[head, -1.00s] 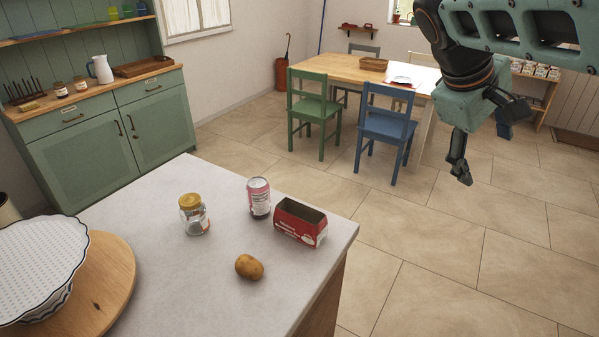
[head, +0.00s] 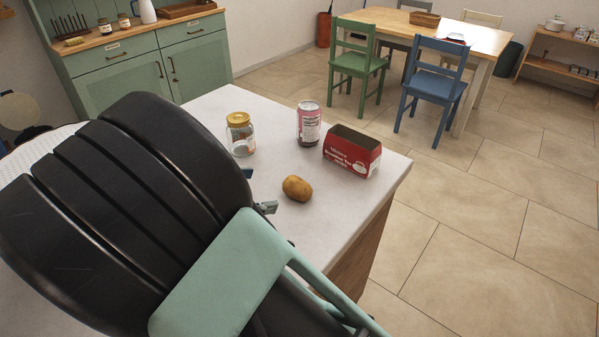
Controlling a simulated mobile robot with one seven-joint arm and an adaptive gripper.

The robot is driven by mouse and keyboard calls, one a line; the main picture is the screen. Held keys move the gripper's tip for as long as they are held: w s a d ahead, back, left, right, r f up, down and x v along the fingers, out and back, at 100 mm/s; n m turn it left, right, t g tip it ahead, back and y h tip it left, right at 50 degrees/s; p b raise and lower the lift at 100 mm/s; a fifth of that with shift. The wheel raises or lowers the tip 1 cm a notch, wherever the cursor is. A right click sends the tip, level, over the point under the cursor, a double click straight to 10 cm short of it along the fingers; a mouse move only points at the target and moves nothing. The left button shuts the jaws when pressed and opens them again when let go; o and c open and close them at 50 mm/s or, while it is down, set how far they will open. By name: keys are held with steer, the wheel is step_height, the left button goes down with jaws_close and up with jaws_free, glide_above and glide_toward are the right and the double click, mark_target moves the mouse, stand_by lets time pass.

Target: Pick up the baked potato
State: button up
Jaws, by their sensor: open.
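The baked potato (head: 297,188) is a small brown oval lying on the pale countertop (head: 330,205), in front of the red box. My gripper (head: 258,190) is mostly hidden behind my own large black and green arm links. Only its small fingertips show, just left of the potato, with a narrow gap of countertop between them in the picture. The gripper is open and nothing shows between the tips. How high the tips are above the counter is hard to tell.
A glass jar with a yellow lid (head: 240,134), a can (head: 308,123) and an open red box (head: 351,151) stand close behind the potato. The counter's right edge is near. Blue (head: 434,88) and green chairs (head: 358,68) stand beyond.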

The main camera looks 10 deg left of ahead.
mark_target(288, 189)
steer(key=shift+f, duration=0.4)
steer(key=x, duration=0.4)
steer(key=shift+w+d+f, duration=0.15)
steer(key=shift+w+d, duration=0.1)
steer(key=x, duration=0.3)
steer(key=b+x, duration=0.1)
steer(key=x, duration=0.1)
steer(key=shift+w+a+f, duration=0.15)
steer(key=shift+w+f, duration=0.2)
steer(key=shift+w, duration=0.05)
steer(key=shift+c, duration=0.3)
steer(key=c, duration=1.2)
steer(key=shift+r, duration=0.1)
